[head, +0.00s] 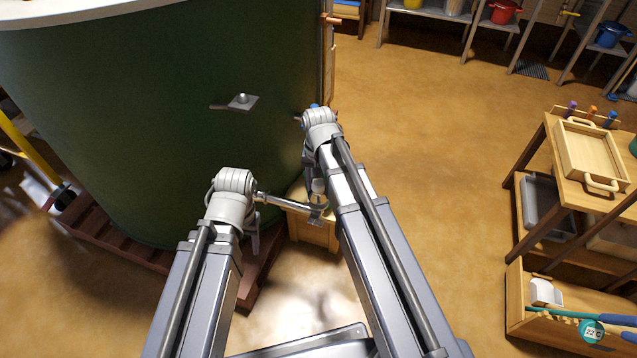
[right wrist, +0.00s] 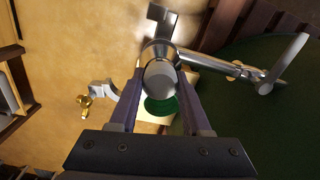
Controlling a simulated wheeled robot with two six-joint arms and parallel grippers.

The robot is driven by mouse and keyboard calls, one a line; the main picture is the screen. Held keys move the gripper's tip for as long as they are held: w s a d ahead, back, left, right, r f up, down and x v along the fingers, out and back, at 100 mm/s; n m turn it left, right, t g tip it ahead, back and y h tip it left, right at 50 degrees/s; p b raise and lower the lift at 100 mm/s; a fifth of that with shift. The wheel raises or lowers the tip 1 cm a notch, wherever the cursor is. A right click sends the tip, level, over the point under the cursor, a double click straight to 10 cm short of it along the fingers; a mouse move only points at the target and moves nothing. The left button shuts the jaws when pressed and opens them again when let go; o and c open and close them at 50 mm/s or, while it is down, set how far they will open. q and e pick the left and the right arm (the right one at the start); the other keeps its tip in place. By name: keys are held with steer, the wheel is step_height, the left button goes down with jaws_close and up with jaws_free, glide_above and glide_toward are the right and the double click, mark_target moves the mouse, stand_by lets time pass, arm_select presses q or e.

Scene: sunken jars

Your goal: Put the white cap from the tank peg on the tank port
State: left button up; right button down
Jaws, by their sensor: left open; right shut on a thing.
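The large green tank (head: 150,110) fills the left of the head view. A metal pipe (head: 285,203) runs in front of its lower side, between my arms. My right gripper (right wrist: 160,75) is shut on the white cap (right wrist: 162,76), seen between its fingers. The cap is in line with a metal ring at the pipe's end (right wrist: 222,66); I cannot tell whether they touch. The ring is mostly hidden behind the cap. My left gripper (head: 254,240) is open, low beside the pipe's left end, partly hidden by its own wrist.
A small bracket with a rounded knob (head: 242,99) juts from the tank. A wooden crate (head: 315,232) stands below the pipe. A brass fitting (right wrist: 85,102) shows left of my right gripper. A wooden table (head: 545,155) stands at right, with open floor between.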

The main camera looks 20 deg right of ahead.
stand_by(0.4)
steer(key=shift+f+b, duration=0.75)
steer(key=shift+b, duration=0.05)
steer(key=shift+f+b, duration=0.3)
steer(key=shift+f, duration=0.05)
jaws_free()
stand_by(0.4)
steer(key=shift+r, duration=0.1)
